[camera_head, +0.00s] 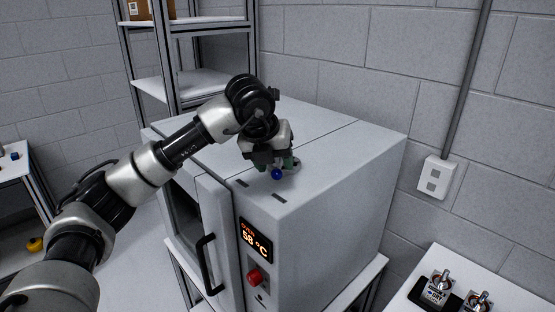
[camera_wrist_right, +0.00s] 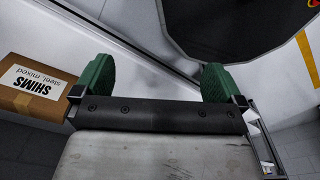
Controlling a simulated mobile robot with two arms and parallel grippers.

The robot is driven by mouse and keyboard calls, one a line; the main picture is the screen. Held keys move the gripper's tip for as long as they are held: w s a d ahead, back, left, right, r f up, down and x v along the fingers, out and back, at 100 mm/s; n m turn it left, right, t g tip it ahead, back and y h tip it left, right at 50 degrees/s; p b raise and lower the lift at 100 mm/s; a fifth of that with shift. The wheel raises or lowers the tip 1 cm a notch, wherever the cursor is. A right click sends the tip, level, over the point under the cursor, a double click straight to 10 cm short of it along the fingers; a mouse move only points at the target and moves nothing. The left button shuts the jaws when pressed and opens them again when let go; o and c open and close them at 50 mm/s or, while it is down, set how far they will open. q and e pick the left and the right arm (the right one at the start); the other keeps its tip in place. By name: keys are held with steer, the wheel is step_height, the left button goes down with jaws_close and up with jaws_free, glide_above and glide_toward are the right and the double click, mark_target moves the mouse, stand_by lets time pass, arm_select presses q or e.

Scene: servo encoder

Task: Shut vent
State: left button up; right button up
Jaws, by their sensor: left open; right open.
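The grey oven (camera_head: 340,165) stands in the middle of the head view, its display reading 58 °C. On its top, near the front, is a small round grey vent piece (camera_head: 296,167) with a blue knob (camera_head: 277,174). My left gripper (camera_head: 276,165) is open, pointing down over the vent. Its green fingertips are close around or just behind the blue knob; I cannot tell whether they touch it. The gripper hides most of the vent. My right gripper (camera_wrist_right: 157,83) shows only in the right wrist view, open with nothing between its green fingers.
The oven's front has a black door handle (camera_head: 207,264) and a red knob (camera_head: 254,277). A shelf rack (camera_head: 185,85) stands behind it. A white table (camera_head: 510,285) with metal parts is at the lower right. A SHIMS box (camera_wrist_right: 35,88) lies left of my right gripper.

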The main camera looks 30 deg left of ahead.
arm_select(q)
steer(key=shift+x, duration=0.85)
steer(key=shift+s, duration=0.1)
steer(key=shift+f, duration=0.1)
steer(key=shift+c, duration=1.2)
steer(key=c, duration=0.5)
jaws_close()
arm_select(e)
steer(key=shift+w+d+r, duration=0.15)
steer(key=shift+w+r, duration=0.05)
steer(key=shift+w, duration=0.25)
steer(key=shift+w+d+r, duration=0.1)
steer(key=shift+w+r, duration=0.1)
steer(key=shift+w, duration=0.25)
